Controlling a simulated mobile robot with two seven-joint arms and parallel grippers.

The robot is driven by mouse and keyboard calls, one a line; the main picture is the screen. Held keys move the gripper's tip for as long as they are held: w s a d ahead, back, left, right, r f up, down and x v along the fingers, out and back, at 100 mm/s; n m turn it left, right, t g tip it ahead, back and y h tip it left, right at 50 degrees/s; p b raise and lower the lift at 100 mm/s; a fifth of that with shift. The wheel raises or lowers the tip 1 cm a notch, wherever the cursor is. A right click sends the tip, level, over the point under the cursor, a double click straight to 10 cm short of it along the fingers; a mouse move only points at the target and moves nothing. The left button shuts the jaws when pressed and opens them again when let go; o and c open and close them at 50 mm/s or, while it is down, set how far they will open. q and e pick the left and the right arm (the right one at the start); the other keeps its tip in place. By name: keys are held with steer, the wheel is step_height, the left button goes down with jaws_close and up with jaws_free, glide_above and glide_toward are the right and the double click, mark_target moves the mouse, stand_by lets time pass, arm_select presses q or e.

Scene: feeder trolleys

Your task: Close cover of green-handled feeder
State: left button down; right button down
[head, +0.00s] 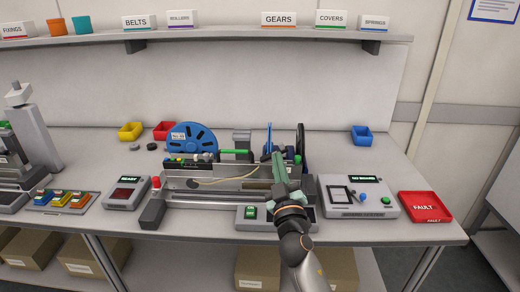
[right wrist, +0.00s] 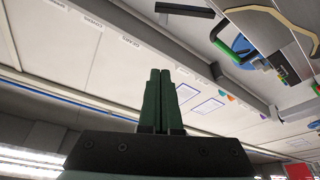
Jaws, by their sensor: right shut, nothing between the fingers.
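The feeder trolley (head: 215,186) stands mid-table in the head view, with a blue reel (head: 193,138) behind its left part. A green handle bar (head: 235,152) lies about level behind the trolley's middle. Whether its cover is open or shut I cannot tell. My right gripper (head: 277,156) is shut and empty, its green fingers just right of the green handle, apart from it in the picture. In the right wrist view the two fingers (right wrist: 160,100) are together, with a green piece (right wrist: 219,44) at upper right. My left gripper is not in view.
A thin blue upright (head: 269,137) and a dark reel (head: 300,140) stand close behind my right gripper. A grey device (head: 360,205) and a red FAULT tray (head: 425,207) are at right. A READY box (head: 126,193) is at left. A shelf (head: 210,37) runs above.

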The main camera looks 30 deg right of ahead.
mark_target(279, 146)
steer(key=p+x, duration=0.2)
steer(key=x, duration=0.8)
steer(key=shift+s+d+f+b, duration=0.2)
steer(key=shift+d+f+b, duration=0.15)
steer(key=shift+f, duration=0.25)
steer(key=shift+s+d+f+b, duration=0.15)
steer(key=shift+d+f+b, duration=0.15)
steer(key=shift+f, duration=0.3)
steer(key=shift+s+d+f+b, duration=0.25)
steer(key=shift+f+b, duration=0.15)
steer(key=shift+f, duration=0.2)
